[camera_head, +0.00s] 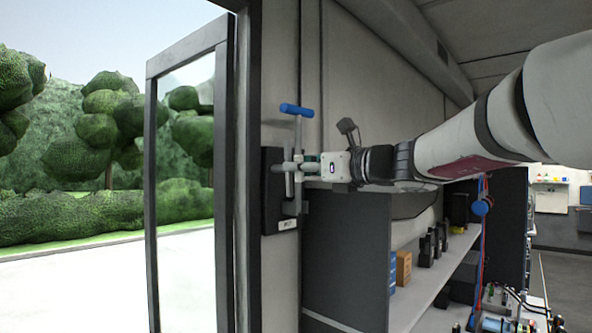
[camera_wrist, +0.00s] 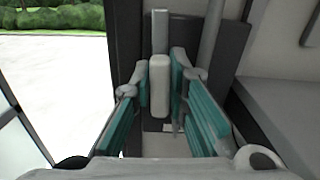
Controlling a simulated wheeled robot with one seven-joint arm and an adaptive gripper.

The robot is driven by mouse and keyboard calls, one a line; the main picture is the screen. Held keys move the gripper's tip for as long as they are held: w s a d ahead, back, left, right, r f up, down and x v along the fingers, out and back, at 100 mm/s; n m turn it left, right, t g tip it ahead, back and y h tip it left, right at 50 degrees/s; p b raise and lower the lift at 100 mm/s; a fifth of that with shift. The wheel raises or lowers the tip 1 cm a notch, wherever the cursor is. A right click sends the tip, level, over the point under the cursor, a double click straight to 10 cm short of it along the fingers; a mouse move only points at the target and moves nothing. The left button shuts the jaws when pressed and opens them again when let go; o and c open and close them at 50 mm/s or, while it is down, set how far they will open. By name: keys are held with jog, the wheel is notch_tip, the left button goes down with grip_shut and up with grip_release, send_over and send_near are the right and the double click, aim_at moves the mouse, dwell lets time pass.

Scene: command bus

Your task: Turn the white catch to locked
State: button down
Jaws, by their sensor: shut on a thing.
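The white catch (camera_wrist: 159,88) stands upright between my fingertips in the wrist view, in front of the dark mounting plate (camera_wrist: 222,48). My gripper (camera_wrist: 160,74) is shut on it, with the green-sided fingers to its left and right. In the head view my gripper (camera_head: 296,168) reaches from the right to the dark plate (camera_head: 271,212) beside the door frame. There I cannot clearly tell the catch from the fingers and grey metal parts. A grey lever with a blue handle (camera_head: 297,110) rises just above my gripper.
A framed glass door (camera_head: 152,210) stands open at the left, with road and bushes outside. A grey cabinet side (camera_head: 345,250) lies below my arm. Shelves (camera_head: 440,275) with boxes and dark devices are to the right. A small label (camera_head: 287,225) is low on the plate.

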jog(key=n+b, duration=0.4)
jog(key=b, duration=0.1)
jog(key=shift+w+a+f+n, duration=0.1)
jog(key=shift+f+n, duration=0.1)
jog(key=shift+n, duration=0.2)
jog(key=n+b, duration=0.4)
jog(key=b, duration=0.1)
jog(key=shift+f+n, duration=0.1)
jog(key=shift+n, duration=0.2)
jog(key=n+b, duration=0.4)
jog(key=b, duration=0.1)
jog(key=shift+a, duration=0.1)
jog(key=n+b, duration=0.3)
jog(key=shift+s+n+b, duration=0.25)
jog(key=shift+n+b, duration=0.05)
jog(key=shift+n, duration=0.1)
jog(key=c, duration=1.6)
grip_release()
